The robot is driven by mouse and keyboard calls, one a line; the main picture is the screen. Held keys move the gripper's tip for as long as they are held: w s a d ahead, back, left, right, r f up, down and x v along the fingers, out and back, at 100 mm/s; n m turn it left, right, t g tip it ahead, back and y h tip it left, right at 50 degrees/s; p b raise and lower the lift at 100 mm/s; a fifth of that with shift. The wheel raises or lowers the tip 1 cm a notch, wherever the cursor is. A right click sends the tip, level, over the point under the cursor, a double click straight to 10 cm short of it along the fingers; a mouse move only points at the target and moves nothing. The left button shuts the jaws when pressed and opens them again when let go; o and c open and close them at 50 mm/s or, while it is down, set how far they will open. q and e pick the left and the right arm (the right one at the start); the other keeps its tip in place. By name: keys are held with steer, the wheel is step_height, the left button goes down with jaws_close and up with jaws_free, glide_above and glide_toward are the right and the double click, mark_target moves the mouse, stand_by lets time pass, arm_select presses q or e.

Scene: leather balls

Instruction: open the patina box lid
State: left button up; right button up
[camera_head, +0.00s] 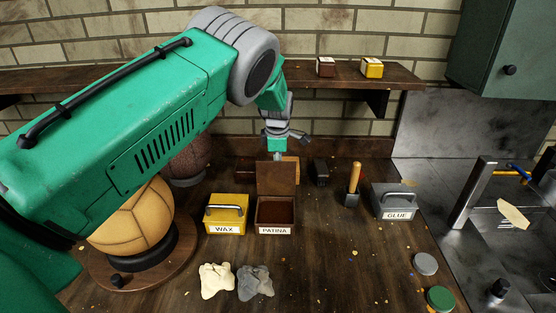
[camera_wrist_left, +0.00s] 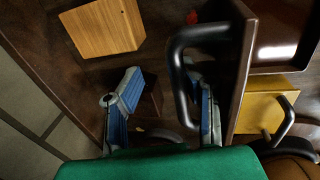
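The patina box (camera_head: 276,229), with a white PATINA label, stands open on the bench. Its brown lid (camera_head: 277,178) stands about upright at the back, and the dark inside shows. My left gripper (camera_head: 286,142) is behind and above the lid in the head view. In the left wrist view the lid (camera_wrist_left: 242,75) is seen edge-on, with its black loop handle (camera_wrist_left: 182,85) on the gripper's side. The gripper's blue-padded fingers (camera_wrist_left: 165,100) are apart, the right one close to the handle; whether they touch cannot be told. My right gripper is not in view.
The yellow wax box (camera_head: 227,221) stands left of the patina box, and the grey glue box (camera_head: 396,208) stands to the right. A wooden-handled tool (camera_head: 354,178) stands between patina and glue. A leather ball (camera_head: 135,220) sits at left. Two crumpled cloths (camera_head: 254,283) lie in front.

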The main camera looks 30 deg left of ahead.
arm_select(q)
step_height(320, 180, up, 13)
steer(key=s, duration=0.2)
steer(key=shift+s+d+f, duration=0.2)
steer(key=shift+d, duration=0.25)
steer(key=shift+s+a, duration=0.1)
stand_by(0.4)
